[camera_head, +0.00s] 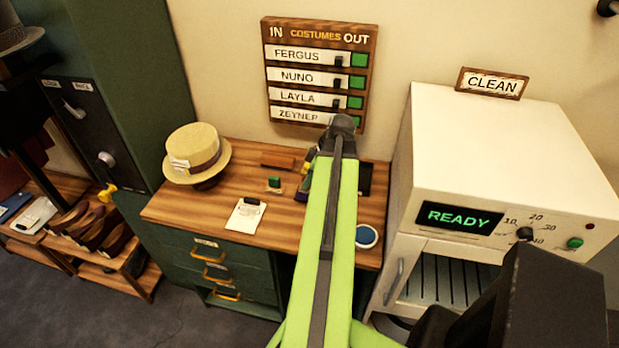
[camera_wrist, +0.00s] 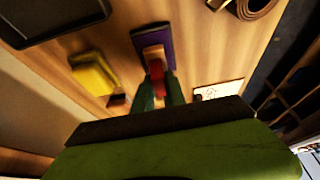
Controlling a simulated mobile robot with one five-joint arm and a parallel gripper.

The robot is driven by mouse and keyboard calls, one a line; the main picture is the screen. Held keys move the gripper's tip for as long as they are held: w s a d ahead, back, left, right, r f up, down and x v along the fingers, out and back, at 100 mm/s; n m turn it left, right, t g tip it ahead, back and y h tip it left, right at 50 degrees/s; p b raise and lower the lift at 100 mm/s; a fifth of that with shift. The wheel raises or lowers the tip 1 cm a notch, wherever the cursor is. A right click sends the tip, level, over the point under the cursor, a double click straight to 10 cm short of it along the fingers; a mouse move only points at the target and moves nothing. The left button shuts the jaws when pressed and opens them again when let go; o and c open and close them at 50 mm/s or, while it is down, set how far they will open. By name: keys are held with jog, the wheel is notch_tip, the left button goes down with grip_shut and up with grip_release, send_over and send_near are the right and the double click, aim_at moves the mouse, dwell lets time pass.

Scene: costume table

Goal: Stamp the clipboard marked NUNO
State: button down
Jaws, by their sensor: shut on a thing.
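My gripper (camera_wrist: 160,88) shows in the wrist view with two dark green fingers shut on a red-handled stamp (camera_wrist: 155,68). The stamp's pale wooden block is over a purple pad (camera_wrist: 165,37); I cannot tell whether they touch. In the head view my arm hides the gripper and stamp, and only a purple edge (camera_head: 301,194) shows beside it. A clipboard (camera_head: 245,214) with white paper lies on the desk left of my arm; its writing is too small to read. A white sheet, probably this clipboard (camera_wrist: 212,91), is partly hidden in the wrist view.
A yellow block (camera_wrist: 93,72) and dark tray (camera_wrist: 55,20) are near the pad. A white machine (camera_head: 500,150) reading READY stands right.

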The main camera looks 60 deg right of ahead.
notch_tip(320, 180, up, 6)
jog(key=p, duration=0.5)
jog(key=shift+r+p, duration=0.25)
jog(key=shift+p, duration=0.1)
jog(key=shift+f, duration=0.15)
